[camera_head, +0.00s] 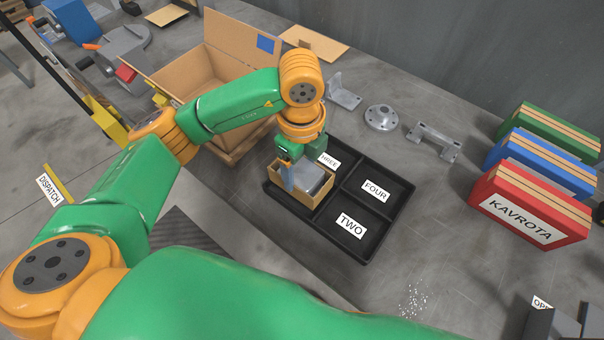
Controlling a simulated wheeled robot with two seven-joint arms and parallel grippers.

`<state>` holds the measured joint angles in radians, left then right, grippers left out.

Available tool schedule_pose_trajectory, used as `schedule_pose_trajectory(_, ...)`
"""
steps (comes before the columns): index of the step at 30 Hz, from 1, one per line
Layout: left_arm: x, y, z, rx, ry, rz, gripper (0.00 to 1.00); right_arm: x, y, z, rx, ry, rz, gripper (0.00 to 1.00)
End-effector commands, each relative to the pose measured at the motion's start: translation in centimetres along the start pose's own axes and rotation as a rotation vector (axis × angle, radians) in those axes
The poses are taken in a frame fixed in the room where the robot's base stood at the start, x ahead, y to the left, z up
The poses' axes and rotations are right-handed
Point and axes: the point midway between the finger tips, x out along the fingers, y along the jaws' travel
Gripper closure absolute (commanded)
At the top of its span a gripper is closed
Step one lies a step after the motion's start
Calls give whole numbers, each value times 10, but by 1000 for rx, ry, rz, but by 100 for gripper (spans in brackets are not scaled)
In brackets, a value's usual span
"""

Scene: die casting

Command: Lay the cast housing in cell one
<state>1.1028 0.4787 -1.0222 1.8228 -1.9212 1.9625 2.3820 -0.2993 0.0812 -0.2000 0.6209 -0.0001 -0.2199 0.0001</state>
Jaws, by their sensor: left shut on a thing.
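A black tray (352,255) with divided cells lies on the grey bench. Labels THREE, FOUR and TWO show in its cells. The front-left cell, whose label is hidden, has an open tan box (318,198) at it. A grey casting (316,179), which looks like the cast housing, shows within the tan walls. My left gripper (288,180) points down at this spot, shut on the grey casting. The gripper and wrist cover part of it, so I cannot tell whether it rests on the bottom. My right gripper is out of view.
A large open cardboard box (228,50) stands behind the tray on the left. Grey metal parts, a bracket (342,92), a flange (381,118) and a bridge piece (433,141), lie behind it. Green, blue and red (530,208) cases stand right. Cells TWO and FOUR look empty.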

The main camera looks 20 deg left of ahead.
Motion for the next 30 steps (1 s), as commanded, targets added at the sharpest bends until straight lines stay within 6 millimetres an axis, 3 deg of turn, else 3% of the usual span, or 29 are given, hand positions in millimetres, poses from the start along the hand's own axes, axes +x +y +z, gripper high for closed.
schedule_pose_trajectory(3,22,1,0,-1,0,4,100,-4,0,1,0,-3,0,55)
schedule_pose_trajectory(6,32,0,0,0,0,1,100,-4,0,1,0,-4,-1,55)
schedule_pose_trajectory(16,38,0,0,0,0,0,100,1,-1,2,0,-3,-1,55)
schedule_pose_trajectory(17,36,0,0,0,0,1,17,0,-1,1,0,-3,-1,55)
schedule_pose_trajectory(18,36,0,0,0,0,1,7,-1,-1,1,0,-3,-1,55)
schedule_pose_trajectory(19,36,0,0,0,0,1,0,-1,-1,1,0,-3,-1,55)
schedule_pose_trajectory(26,34,0,0,0,0,1,0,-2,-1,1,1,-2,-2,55)
schedule_pose_trajectory(30,19,-1,0,1,0,-4,0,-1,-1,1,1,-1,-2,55)
